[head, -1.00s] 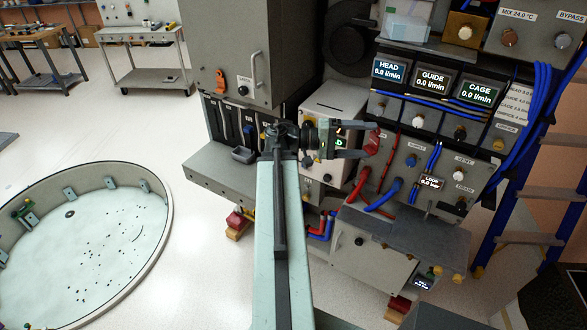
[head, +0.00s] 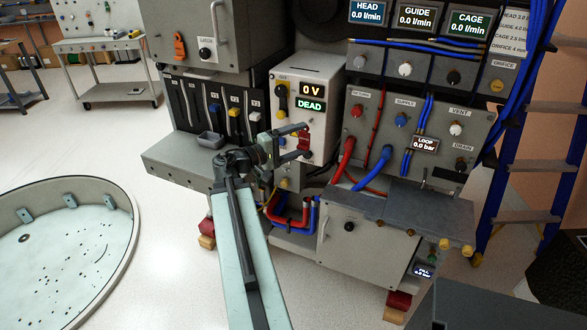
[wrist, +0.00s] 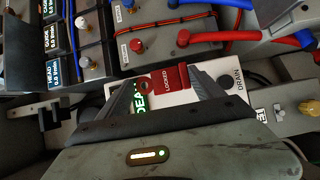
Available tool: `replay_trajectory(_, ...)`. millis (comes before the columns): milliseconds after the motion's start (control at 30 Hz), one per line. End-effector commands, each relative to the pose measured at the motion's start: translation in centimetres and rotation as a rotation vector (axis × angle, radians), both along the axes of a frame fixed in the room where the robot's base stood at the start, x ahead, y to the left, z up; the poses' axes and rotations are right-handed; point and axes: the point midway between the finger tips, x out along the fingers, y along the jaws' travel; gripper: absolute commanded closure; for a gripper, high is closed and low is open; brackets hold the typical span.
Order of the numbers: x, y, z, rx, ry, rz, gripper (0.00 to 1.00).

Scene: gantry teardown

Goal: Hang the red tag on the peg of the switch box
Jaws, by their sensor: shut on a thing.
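The red tag (head: 304,141) is in my gripper (head: 294,141), held in front of the right part of the switch box. In the wrist view the tag (wrist: 170,77) reads "LOCKED" and sits between the two dark fingers of my gripper (wrist: 166,86). The switch box (head: 314,76) is pale, with displays reading "0 V" and "DEAD" and a black and yellow switch handle (head: 281,100) on its left. The tag and fingers cover part of its lower front. I cannot make out the peg, nor tell whether the tag touches the box.
Right of the box is a grey panel (head: 440,160) with knobs and red and blue hoses. Left are dark modules (head: 205,105) above a grey ledge (head: 175,175) with a small tray. A grey-topped cabinet (head: 365,240) stands below right. A blue ladder (head: 530,150) stands at far right.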

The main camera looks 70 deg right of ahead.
Motion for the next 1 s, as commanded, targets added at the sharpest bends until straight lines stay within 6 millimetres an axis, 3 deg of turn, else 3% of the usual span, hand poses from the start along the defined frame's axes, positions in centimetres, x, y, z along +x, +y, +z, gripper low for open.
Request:
replay_trajectory(33, 0.6, -0.1, -1.5, 0.0, 0.0, 0.018, 0.72)
replay_trajectory(100, 1.0, -0.2, -1.8, 0.0, 0.0, 0.033, 0.72)
replay_trajectory(633, 0.9, 0.3, -1.7, -0.014, -0.002, 0.04, 0.72)
replay_trajectory(1000, 0.9, -3.6, -1.5, -0.013, -0.003, 0.04, 0.72)
